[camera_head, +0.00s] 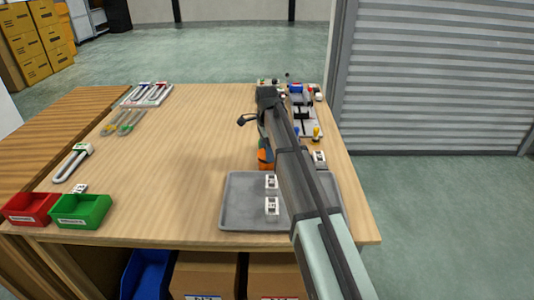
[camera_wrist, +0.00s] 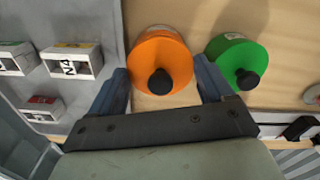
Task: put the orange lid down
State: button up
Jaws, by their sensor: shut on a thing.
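The orange lid (camera_wrist: 160,52), a round disc with a black knob, is between the two fingers of my gripper (camera_wrist: 162,74) in the wrist view. My gripper is shut on it. In the head view the orange lid (camera_head: 265,157) shows partly, beside my arm, just beyond the grey tray's far edge. A green lid (camera_wrist: 238,58) with a black knob is to the right of my gripper in the wrist view, close to the right finger. I cannot tell how high the orange lid is above the table.
The grey tray (camera_head: 232,195) holds white labelled blocks (camera_head: 272,205). A red bin (camera_head: 30,208) and a green bin (camera_head: 80,210) stand at the table's front left. Small equipment (camera_head: 305,115) stands at the back right. The middle left of the table (camera_head: 180,160) is clear.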

notch_tip(320, 180, up, 7)
jog(key=shift+f, duration=0.1)
jog(key=shift+d+r, duration=0.25)
jog(key=shift+r, duration=0.1)
jog(key=d+f, duration=0.2)
jog(key=f, duration=0.1)
jog(key=d+f, duration=0.3)
jog(key=w+d+f, duration=0.1)
jog(key=d+f, duration=0.2)
jog(key=shift+d, duration=0.15)
jog(key=shift+f, duration=2)
jog(key=shift+f, duration=0.15)
jog(key=o, duration=0.9)
